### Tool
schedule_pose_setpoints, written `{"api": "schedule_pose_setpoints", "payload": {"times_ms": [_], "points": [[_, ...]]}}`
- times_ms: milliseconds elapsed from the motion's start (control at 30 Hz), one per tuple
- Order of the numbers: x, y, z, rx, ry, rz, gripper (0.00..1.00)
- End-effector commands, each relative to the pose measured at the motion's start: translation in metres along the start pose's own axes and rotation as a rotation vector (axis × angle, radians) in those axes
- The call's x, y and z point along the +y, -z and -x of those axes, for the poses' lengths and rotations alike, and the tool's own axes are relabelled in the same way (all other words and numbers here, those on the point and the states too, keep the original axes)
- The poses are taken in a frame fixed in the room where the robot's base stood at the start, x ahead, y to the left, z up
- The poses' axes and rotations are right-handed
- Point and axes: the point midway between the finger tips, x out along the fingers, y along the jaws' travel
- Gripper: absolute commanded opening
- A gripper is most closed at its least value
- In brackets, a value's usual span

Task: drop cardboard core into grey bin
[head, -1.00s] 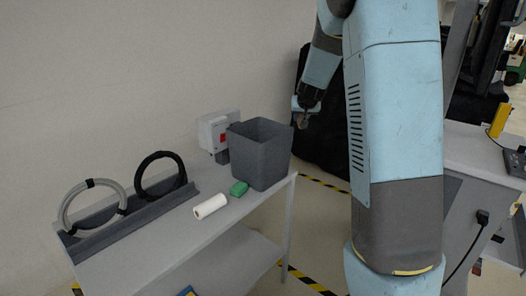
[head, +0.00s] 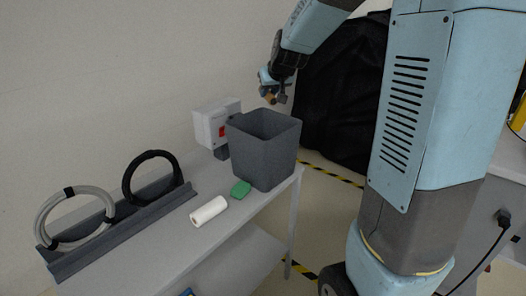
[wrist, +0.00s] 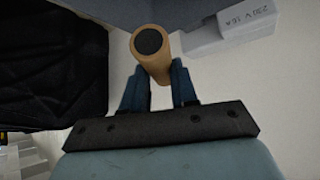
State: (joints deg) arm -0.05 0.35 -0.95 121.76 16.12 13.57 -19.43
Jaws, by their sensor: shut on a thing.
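The grey bin (head: 264,158) stands upright on the far right end of the cart top in the head view. My gripper (head: 275,98) is just above the bin's back rim. In the wrist view my gripper (wrist: 160,92) is shut on the cardboard core (wrist: 153,52), a tan tube with a dark round end. The core shows only as a small brown bit (head: 271,98) in the head view. A grey surface, likely the bin's wall (wrist: 150,10), fills the top of the wrist view.
A grey rack (head: 130,225) holds a grey ring (head: 75,218) and a black ring (head: 152,177). A white wall box (head: 216,124) is behind the bin.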

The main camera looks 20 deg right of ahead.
Motion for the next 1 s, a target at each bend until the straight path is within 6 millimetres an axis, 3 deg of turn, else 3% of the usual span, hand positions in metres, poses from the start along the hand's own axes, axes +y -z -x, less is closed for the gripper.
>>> {"api": "schedule_pose_setpoints", "payload": {"times_ms": [300,700,733,1000], "points": [[0.001,-0.019,-0.020,-0.001,0.000,-0.001,0.00],[0.000,-0.023,-0.023,0.001,-0.001,0.000,0.00],[0.000,-0.023,-0.023,0.001,-0.001,0.000,0.29],[0.000,-0.023,-0.023,0.001,0.000,0.000,0.55]]}}
